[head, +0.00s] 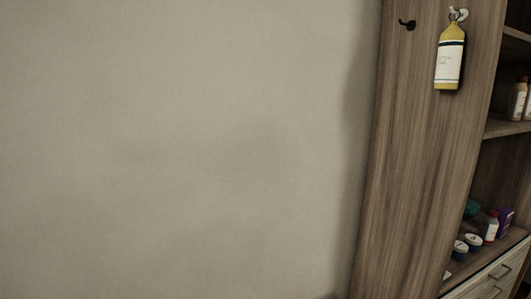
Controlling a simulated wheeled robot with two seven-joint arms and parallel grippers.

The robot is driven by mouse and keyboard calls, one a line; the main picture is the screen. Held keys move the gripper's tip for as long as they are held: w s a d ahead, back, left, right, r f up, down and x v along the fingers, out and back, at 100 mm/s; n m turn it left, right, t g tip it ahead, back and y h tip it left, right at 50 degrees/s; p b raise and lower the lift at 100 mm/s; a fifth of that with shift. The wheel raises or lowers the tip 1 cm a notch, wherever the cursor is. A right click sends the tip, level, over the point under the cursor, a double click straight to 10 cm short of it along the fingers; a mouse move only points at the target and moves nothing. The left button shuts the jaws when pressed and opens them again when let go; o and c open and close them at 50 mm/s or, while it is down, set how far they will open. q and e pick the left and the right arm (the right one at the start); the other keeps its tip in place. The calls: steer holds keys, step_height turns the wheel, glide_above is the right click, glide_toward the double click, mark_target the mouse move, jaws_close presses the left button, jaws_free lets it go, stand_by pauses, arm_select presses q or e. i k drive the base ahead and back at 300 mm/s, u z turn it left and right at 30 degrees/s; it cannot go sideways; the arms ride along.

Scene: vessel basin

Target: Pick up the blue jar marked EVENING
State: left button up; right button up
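Two small round blue jars with pale tops stand side by side on the lower shelf at the far right of the head view. One jar (460,253) is nearer the shelf's left end, and the other jar (473,247) is just right of it. Both are too small for me to read any marking, so I cannot tell which one says EVENING. Neither of my grippers shows in this view.
A wooden cabinet (420,170) rises at the right. A white-and-red bottle (490,227) and a purple box (505,222) stand beside the jars. Drawers (495,280) lie below. A bare wall (180,140) fills the left.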

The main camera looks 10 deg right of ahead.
mark_target(460, 249)
steer(key=z, duration=2.9)
steer(key=i, duration=3.85)
steer(key=z, duration=1)
